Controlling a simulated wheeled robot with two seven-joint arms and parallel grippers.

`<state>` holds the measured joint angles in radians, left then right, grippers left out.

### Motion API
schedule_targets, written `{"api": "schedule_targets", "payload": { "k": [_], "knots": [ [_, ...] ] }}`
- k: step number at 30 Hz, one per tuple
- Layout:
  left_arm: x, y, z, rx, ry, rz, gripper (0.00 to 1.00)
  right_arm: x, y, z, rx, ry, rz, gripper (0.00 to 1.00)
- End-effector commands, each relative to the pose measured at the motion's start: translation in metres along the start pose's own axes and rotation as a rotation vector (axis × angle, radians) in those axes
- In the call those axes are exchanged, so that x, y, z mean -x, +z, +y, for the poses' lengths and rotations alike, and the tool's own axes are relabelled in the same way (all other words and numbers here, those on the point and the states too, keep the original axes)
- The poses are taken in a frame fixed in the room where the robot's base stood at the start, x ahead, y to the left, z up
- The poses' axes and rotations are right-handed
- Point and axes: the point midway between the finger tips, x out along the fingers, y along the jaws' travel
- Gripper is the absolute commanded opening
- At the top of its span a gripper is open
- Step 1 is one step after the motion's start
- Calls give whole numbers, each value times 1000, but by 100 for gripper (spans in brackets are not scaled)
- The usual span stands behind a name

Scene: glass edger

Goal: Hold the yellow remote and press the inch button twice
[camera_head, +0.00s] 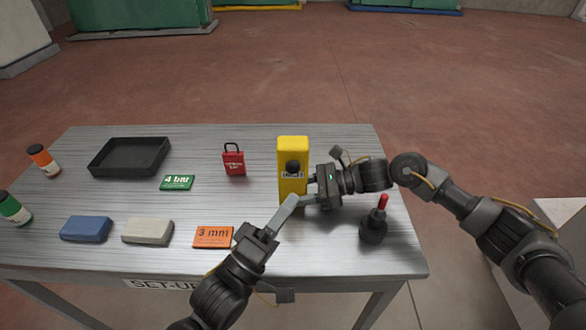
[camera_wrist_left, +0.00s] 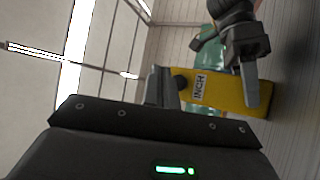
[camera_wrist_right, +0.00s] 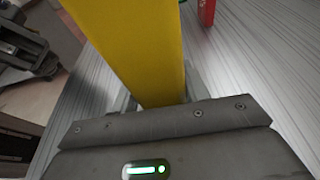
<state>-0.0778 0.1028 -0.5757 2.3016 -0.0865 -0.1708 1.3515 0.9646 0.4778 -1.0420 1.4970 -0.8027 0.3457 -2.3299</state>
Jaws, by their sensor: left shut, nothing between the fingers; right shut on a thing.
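The yellow remote (camera_head: 292,150) stands upright at the table's right half in the head view. It has a round black button (camera_head: 293,167) above a label that reads INCH in the left wrist view. My right gripper (camera_head: 308,189) is shut on the lower part of the remote, which also fills the middle of the right wrist view (camera_wrist_right: 135,45). My left gripper (camera_head: 291,203) is shut and empty, its tips just in front of and below the button in the head view. In the left wrist view the fingertips (camera_wrist_left: 160,75) appear close beside the button (camera_wrist_left: 181,83); contact cannot be told.
A red padlock (camera_head: 234,162) stands left of the remote. An orange 3 mm card (camera_head: 213,237), a green 4 bar card (camera_head: 177,182), grey and blue blocks, and a black tray (camera_head: 130,156) lie further left. A black stand with a red tip (camera_head: 374,224) is at the right.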

Motion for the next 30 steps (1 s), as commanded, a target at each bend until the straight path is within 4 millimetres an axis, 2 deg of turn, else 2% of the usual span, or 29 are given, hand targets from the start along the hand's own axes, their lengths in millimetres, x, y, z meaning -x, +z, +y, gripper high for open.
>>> {"api": "schedule_targets", "payload": {
  "k": [8,15,25,30],
  "knots": [
    [3,2,2,1,0,-1,0,0,0,0,-1,0,1,33],
    [26,20,19,3,-1,0,0,0,0,0,-1,0,1,33],
    [25,19,19,0,0,0,0,0,0,0,-1,0,0,33],
    [17,13,13,-1,1,0,0,0,0,0,-1,0,0,33]
  ]
}}
